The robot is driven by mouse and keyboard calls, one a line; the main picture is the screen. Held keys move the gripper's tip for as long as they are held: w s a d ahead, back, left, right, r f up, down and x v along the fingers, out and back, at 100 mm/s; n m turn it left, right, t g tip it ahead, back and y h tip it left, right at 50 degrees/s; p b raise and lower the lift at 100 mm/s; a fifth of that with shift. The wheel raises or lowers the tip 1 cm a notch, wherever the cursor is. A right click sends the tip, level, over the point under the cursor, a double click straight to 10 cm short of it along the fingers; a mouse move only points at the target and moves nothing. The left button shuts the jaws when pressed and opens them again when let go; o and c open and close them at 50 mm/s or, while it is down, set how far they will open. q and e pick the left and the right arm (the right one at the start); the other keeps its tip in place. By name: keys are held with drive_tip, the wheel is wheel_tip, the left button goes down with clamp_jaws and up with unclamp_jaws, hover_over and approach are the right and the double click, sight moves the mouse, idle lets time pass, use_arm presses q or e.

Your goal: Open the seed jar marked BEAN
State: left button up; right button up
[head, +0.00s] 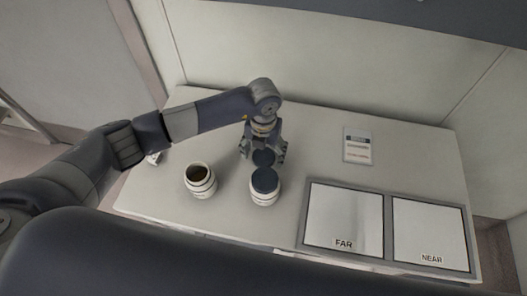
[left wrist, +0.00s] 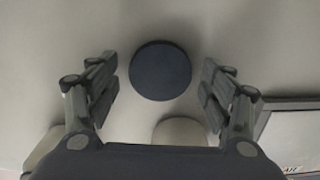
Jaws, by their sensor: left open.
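An open jar (head: 200,184) with a pale body and dark brown contents stands on the table, without a lid. A second pale jar (head: 264,198) with a dark blue lid (head: 265,179) stands to its right. The writing on both is too small to read, so I cannot tell which is BEAN. My left gripper (head: 264,156) points down just behind the lidded jar, open. My right gripper is not in view.
A framed pair of white panels marked FAR (head: 343,222) and NEAR (head: 430,230) lies at the right front of the table. A label card (head: 357,145) lies behind it. A wall (head: 330,65) closes the back. The table's right rear is clear.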

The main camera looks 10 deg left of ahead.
sight(264, 157)
use_arm(q)
wheel_tip(264, 157, up, 12)
drive_tip(key=b, duration=0.2)
